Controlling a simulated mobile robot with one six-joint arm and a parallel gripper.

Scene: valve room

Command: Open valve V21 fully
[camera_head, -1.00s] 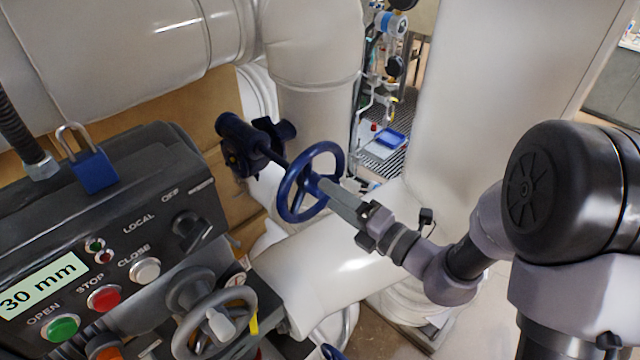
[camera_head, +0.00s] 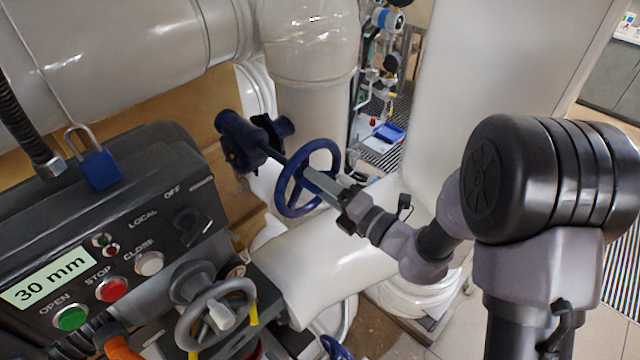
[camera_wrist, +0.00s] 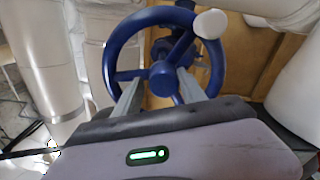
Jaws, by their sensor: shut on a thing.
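A blue spoked handwheel (camera_head: 284,196) sits on a blue valve body (camera_head: 236,142) at the end of a stem, in the middle of the head view. No V21 label is readable. In the wrist view the handwheel (camera_wrist: 110,58) faces me, with its hub in the middle and a white round knob (camera_wrist: 210,23) at the upper right of its rim. My gripper (camera_head: 310,178) reaches the wheel from the right. In the wrist view its two grey fingers (camera_wrist: 160,84) are shut on the wheel around the hub area. The exact contact points are hidden.
A dark control box (camera_head: 115,225) with buttons and a "30 mm" display stands at left, with a blue padlock (camera_head: 101,170) on top. A grey handwheel (camera_head: 215,318) is in front of it. White pipes (camera_head: 330,255) run below and behind the blue wheel.

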